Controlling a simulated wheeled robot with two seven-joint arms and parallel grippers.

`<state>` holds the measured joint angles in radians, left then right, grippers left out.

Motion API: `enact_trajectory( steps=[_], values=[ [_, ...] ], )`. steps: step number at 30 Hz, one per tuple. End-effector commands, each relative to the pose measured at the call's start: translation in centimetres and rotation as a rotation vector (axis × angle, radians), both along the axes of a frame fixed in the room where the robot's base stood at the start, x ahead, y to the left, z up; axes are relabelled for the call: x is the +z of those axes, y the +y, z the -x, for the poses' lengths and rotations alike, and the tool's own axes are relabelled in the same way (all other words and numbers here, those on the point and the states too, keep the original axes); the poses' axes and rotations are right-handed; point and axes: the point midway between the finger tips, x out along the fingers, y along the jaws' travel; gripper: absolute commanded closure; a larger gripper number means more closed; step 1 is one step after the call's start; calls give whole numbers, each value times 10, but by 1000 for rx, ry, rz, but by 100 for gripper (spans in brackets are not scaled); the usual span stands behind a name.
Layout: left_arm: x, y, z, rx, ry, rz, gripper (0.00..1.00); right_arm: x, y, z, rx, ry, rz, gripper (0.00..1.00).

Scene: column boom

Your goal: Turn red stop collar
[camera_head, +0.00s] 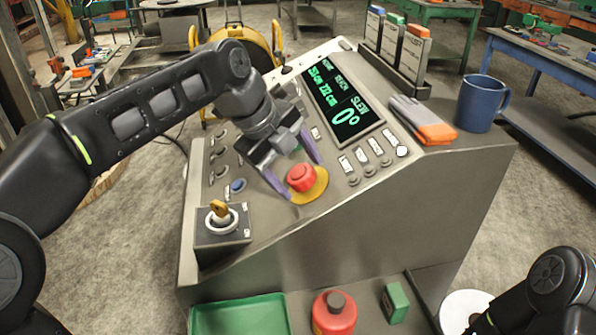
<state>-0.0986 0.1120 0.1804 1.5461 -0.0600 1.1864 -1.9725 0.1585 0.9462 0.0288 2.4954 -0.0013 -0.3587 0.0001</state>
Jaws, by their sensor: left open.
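The red stop collar (302,178) is a round red knob on a yellow disc (318,190), set in the sloping front of a grey control console. My left gripper (299,175) comes down from the upper left. Its two purple-tipped fingers are spread, one on the left side of the red knob and one behind it at the upper right. It holds nothing that I can see, and I cannot tell whether the fingers touch the knob. My right arm shows only as dark links at the lower right; its gripper is out of frame.
A key switch (219,213), a blue button (238,185) and a lit display (343,103) share the console. A glove (424,121) and blue mug (482,103) stand on its top. Below are a green tray (240,318), a red bottle (334,314) and a green box (395,302).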

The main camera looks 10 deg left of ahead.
Motion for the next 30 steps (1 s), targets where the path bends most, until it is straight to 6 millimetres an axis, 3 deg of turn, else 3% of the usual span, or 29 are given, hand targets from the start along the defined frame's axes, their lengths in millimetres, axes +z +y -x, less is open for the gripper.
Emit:
enact_trajectory(
  steps=[14,30],
  values=[
    [60,25,19,0,-1,1,30,4,0,0,0,0,0,64],
    [64,27,22,-1,1,0,30,4,0,0,0,0,0,64]
  ],
)
